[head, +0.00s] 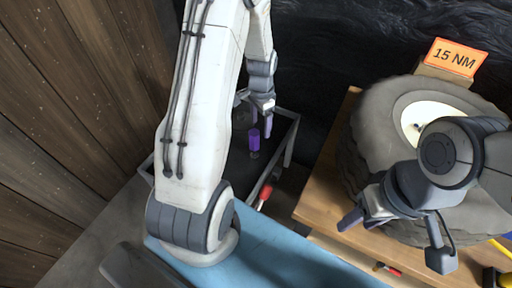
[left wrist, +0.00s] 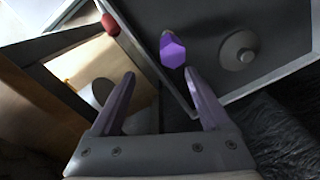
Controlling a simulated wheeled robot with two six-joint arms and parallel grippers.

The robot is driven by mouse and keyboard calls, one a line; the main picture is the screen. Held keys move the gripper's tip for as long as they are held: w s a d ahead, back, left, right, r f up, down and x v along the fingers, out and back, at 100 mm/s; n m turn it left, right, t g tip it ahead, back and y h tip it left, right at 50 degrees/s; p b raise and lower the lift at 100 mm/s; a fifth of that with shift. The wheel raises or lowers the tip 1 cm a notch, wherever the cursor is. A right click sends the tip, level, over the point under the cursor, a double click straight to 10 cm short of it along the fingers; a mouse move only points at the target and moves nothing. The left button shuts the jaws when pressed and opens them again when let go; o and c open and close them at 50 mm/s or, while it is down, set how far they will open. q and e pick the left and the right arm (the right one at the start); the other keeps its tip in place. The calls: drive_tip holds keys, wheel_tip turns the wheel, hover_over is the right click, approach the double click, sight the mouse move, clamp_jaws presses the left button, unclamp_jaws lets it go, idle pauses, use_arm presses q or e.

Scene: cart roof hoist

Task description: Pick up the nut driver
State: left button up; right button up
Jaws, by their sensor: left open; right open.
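The nut driver appears to be the purple-handled tool (head: 254,140) standing upright in a dark grey tray (head: 294,140). In the left wrist view its purple six-sided handle (left wrist: 172,50) shows end-on, just beyond and between the fingertips. My left gripper (head: 254,114) is open and empty, just above the handle; the wrist view shows its two fingers (left wrist: 160,74) apart. Whether a finger touches the handle cannot be told. The tool's lower end is mostly hidden. My right gripper (head: 364,220) is open and empty over the wooden bench, in front of the tyre.
A red-handled tool (head: 265,195) lies near the tray's front edge. A grey round knob-like part (left wrist: 238,52) is in the tray. A large tyre (head: 367,120) and an orange "15 NM" sign (head: 455,57) are on the wooden bench (head: 318,190). A wood-plank wall (head: 70,90) stands left.

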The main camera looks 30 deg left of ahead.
sight(251, 131)
use_arm(q)
drive_tip(key=a+f, duration=0.1)
drive_tip(key=f, duration=0.1)
drive_tip(key=a+f, duration=0.1)
drive_tip(key=a, duration=0.1)
drive_tip(key=shift+s+a+f, duration=0.1)
drive_tip(key=shift+f, duration=0.25)
wheel_tip(251, 131, down, 4)
drive_tip(key=shift+r+b, duration=0.15)
drive_tip(key=shift+b, duration=0.3)
drive_tip(key=shift+d+f, duration=0.2)
drive_tip(key=shift+f, duration=1.4)
drive_tip(key=shift+d+f, duration=0.2)
drive_tip(key=shift+f, duration=1.35)
drive_tip(key=shift+c, duration=0.3)
clamp_jaws()
